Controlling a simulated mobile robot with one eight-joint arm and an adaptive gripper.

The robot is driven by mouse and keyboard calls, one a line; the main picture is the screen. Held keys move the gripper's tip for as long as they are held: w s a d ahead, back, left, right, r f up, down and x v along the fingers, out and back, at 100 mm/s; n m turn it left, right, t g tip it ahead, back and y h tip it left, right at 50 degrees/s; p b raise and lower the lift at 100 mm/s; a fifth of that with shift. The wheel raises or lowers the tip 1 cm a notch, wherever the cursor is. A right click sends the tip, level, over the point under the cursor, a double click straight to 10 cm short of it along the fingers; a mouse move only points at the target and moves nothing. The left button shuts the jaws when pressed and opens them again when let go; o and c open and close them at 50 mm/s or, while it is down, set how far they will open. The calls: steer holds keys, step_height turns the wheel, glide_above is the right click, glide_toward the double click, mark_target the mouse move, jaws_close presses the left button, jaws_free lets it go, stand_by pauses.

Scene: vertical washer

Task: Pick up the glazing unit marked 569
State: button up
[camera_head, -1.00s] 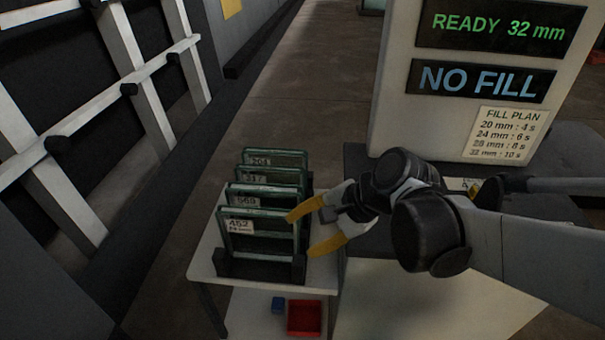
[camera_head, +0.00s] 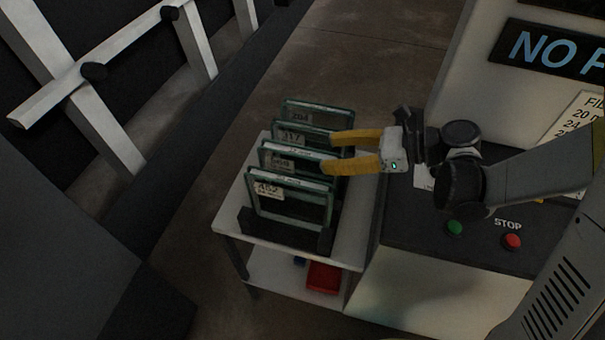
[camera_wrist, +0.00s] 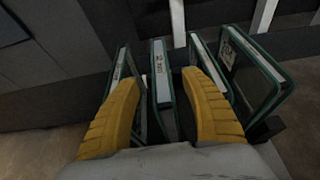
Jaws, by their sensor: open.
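The glazing unit marked 569 (camera_head: 284,164) stands upright in a row of framed glass units, just behind the front one marked 452 (camera_head: 268,189). My gripper (camera_head: 328,152) is open at the right end of the row, its yellow fingers pointing left. In the wrist view one upright unit (camera_wrist: 162,75) lies between the two fingers (camera_wrist: 165,95), apparently unheld. Counting from the near side, it appears to be 569, but its label is too small to read there. The fingers hide parts of the neighbouring units.
Units 317 (camera_head: 292,137) and 204 (camera_head: 300,116) stand close behind. The rack sits on a white cart (camera_head: 350,245) with a red bin (camera_head: 323,278) below. A dark machine counter with green and red buttons (camera_head: 512,241) is at the right.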

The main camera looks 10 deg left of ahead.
mark_target(311, 153)
steer(key=b+x, duration=0.3)
steer(key=x, duration=0.5)
steer(key=shift+w+a, duration=0.1)
steer(key=shift+a, duration=0.05)
jaws_close()
steer(key=shift+r, duration=0.1)
